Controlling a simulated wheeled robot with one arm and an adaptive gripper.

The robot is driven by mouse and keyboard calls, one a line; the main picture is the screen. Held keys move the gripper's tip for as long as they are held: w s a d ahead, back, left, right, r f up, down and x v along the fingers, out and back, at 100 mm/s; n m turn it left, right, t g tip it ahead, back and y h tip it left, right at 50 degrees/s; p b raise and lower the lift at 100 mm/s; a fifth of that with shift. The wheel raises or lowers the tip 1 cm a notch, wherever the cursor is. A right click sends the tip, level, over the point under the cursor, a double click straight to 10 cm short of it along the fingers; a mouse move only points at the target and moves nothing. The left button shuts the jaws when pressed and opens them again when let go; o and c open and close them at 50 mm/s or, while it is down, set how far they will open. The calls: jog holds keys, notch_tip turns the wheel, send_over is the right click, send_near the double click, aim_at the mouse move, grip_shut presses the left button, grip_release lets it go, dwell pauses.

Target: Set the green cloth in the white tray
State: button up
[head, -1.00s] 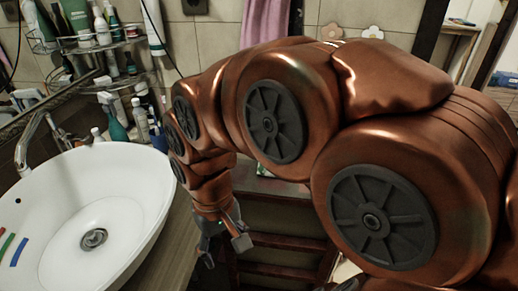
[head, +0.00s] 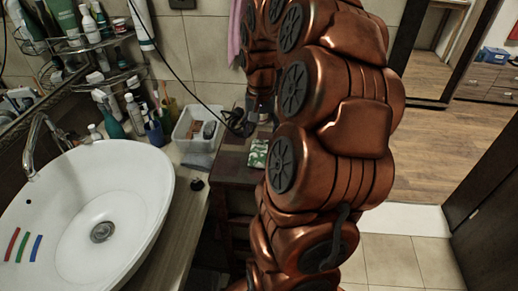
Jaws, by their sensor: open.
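A small green patterned piece, which looks like the green cloth (head: 258,153), lies on the dark wooden stand right of the counter. A white open-topped tray (head: 187,139) stands at the counter's back end, left of the cloth, with a brown item and a dark item in it. My gripper (head: 240,124) is just right of the tray and above and behind the cloth. It is small and dark in the view; it looks open and holds nothing I can see. My arm hides the area right of the cloth.
A white basin (head: 140,185) with a curved tap (head: 38,135) fills the left. Bottles and a blue cup (head: 154,133) crowd the counter behind it. A wire rack (head: 95,45) hangs above. A small black object (head: 197,184) lies on the counter edge. Floor at right is clear.

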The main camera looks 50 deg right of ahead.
aim_at(259, 147)
jog(key=shift+w+a+f+p, duration=0.1)
jog(key=shift+f+p, duration=0.65)
jog(key=shift+f, duration=0.95)
jog(key=shift+w+f+p, duration=0.1)
jog(key=shift+f+p, duration=0.6)
jog(key=shift+f, duration=0.95)
jog(key=c, duration=0.8)
jog(key=shift+r, duration=0.15)
